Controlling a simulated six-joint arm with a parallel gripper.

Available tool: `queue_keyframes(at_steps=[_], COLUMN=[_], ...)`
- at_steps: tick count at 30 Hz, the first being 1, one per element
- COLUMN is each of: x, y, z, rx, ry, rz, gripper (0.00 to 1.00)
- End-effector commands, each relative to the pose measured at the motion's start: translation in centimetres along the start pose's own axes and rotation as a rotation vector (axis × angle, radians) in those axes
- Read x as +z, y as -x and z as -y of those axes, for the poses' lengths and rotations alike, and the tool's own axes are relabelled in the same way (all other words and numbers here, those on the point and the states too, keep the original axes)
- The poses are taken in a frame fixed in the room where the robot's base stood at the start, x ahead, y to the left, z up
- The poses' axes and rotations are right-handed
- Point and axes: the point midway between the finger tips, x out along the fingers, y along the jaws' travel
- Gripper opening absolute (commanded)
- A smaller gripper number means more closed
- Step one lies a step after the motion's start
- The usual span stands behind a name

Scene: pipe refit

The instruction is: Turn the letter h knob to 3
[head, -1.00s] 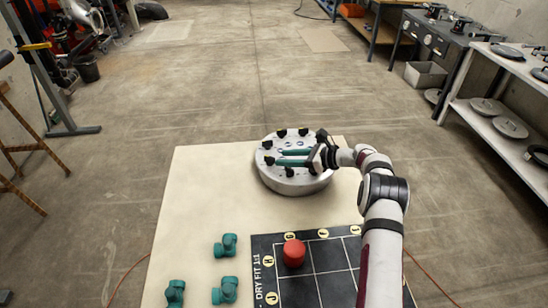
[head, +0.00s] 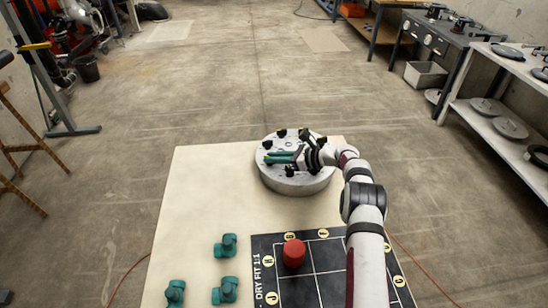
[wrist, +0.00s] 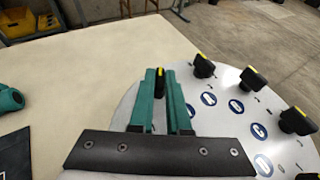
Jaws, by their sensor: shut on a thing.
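A round silver plate (head: 284,182) carries several black knobs with yellow marks around its rim and blue letter badges inside them. My gripper (head: 270,157) reaches across the plate from the right, its teal fingers close together at the left rim. In the wrist view the fingers (wrist: 160,88) are shut on a black knob (wrist: 159,80) with a yellow line on top, pointing roughly along the fingers. The badge for this knob is hidden, so I cannot tell whether it is the letter h knob. Numbers around it are not readable.
Other knobs (wrist: 204,66) stand close to the right of the held one. A dark grid mat (head: 330,283) with a red cylinder (head: 294,253) lies on the table's near side. Teal pipe fittings (head: 226,245) lie to its left. The table left of the plate is clear.

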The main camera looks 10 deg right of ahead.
Motion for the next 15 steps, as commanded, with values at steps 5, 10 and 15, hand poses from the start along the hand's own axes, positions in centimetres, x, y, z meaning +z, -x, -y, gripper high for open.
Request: queue_keyframes(at_steps=[5, 10, 15], x=[-0.01, -0.03, 0.01], y=[0.02, 0.02, 0.03], z=[-0.06, -0.15, -0.29], rx=[0.002, -0.017, -0.086], ry=[0.001, -0.009, -0.039], rz=[0.000, -0.001, -0.002], gripper=[0.00, 0.00, 0.00])
